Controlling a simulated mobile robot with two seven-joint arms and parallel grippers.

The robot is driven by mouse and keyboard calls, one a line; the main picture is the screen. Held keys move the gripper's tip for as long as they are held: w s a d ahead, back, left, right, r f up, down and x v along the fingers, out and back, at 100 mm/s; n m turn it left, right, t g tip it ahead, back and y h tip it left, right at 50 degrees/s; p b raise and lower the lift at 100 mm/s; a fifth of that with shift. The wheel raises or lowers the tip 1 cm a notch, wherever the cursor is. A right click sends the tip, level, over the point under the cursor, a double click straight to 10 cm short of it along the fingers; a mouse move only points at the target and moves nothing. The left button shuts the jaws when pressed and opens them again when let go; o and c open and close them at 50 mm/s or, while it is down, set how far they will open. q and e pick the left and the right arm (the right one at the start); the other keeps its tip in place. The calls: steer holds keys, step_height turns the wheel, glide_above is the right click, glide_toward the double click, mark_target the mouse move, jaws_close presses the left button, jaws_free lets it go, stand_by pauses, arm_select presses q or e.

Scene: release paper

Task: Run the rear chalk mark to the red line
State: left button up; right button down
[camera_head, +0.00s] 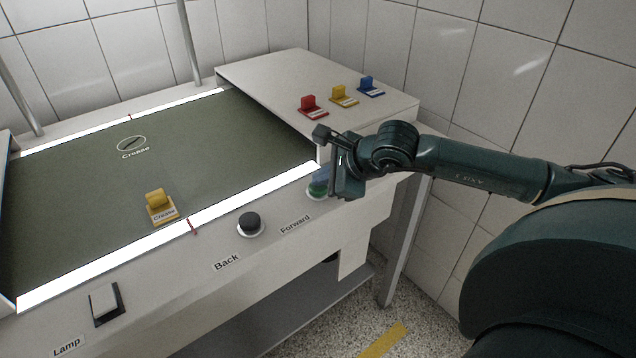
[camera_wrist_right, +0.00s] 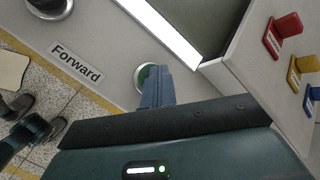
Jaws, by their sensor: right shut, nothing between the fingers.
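A white chalk ellipse (camera_head: 131,144) with a short dark stroke inside and the word "Crease" below it lies on the dark green belt (camera_head: 75,190), towards its far side. Short red line marks show on the belt's far edge (camera_head: 130,117) and near edge (camera_head: 193,226). My left gripper is not in view.
A yellow "Crease" marker (camera_head: 160,207) stands at the belt's near side. Red (camera_head: 312,107), yellow (camera_head: 343,96) and blue (camera_head: 370,87) markers stand on the white housing (camera_head: 275,70). A black Back button (camera_head: 250,223) and Lamp switch (camera_head: 104,301) are on the front panel.

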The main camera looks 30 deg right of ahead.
mark_target(322, 188)
steer(key=shift+r, duration=0.95)
steer(key=shift+p, duration=0.3)
steer(key=shift+r+p, duration=1.1)
steer(key=shift+r, duration=1.45)
steer(key=shift+f, duration=0.1)
